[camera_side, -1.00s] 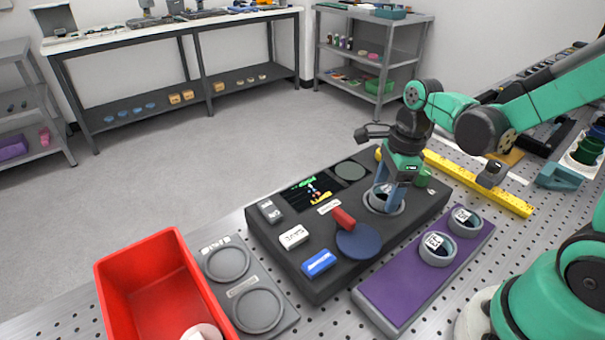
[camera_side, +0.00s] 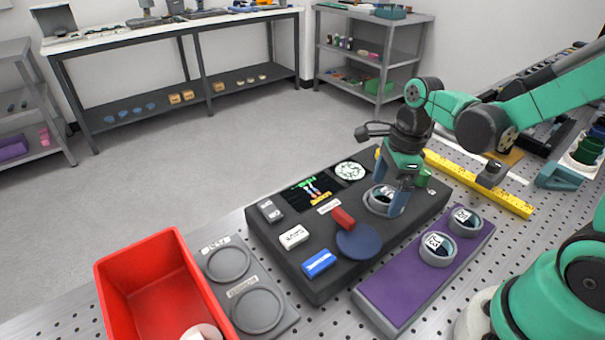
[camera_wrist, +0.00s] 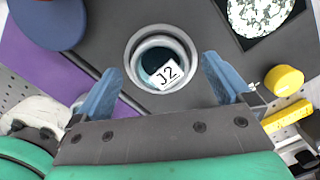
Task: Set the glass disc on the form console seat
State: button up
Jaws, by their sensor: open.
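The form console (camera_side: 292,272) is a dark box on the perforated bench. Its seat (camera_side: 371,207) is a light ring at the console's right end, also seen in the wrist view (camera_wrist: 138,42). A dark glass disc (camera_wrist: 152,62) with a white label reading J2 sits inside the seat ring. My gripper (camera_side: 393,205) is just above the seat. In the wrist view its blue fingers (camera_wrist: 164,85) are spread apart on either side of the ring, with nothing between them. The fingers look clear of the disc.
Two labelled discs (camera_side: 437,245) (camera_side: 465,219) sit in rings on a purple tray (camera_side: 385,300). The console carries a red lever (camera_side: 343,218), a blue round pad (camera_side: 358,242), a screen (camera_side: 312,192) and a speckled round display (camera_side: 350,171). A red bin (camera_side: 150,265) stands left.

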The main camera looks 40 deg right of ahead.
aim_at(390, 197)
notch_tip(390, 197, up, 11)
jog(key=d, duration=0.1)
jog(key=a+f+n+t, duration=0.1)
jog(key=n+t, duration=0.1)
jog(key=n, duration=0.6)
jog(key=a+f+n+t, duration=0.1)
jog(key=a+n+t, duration=0.1)
jog(key=n, duration=0.6)
jog(key=a+f+n+t+h, duration=0.1)
jog(key=a+n+t, duration=0.1)
jog(key=n, duration=0.6)
jog(key=shift+s, duration=0.35)
jog(key=shift+c, duration=0.2)
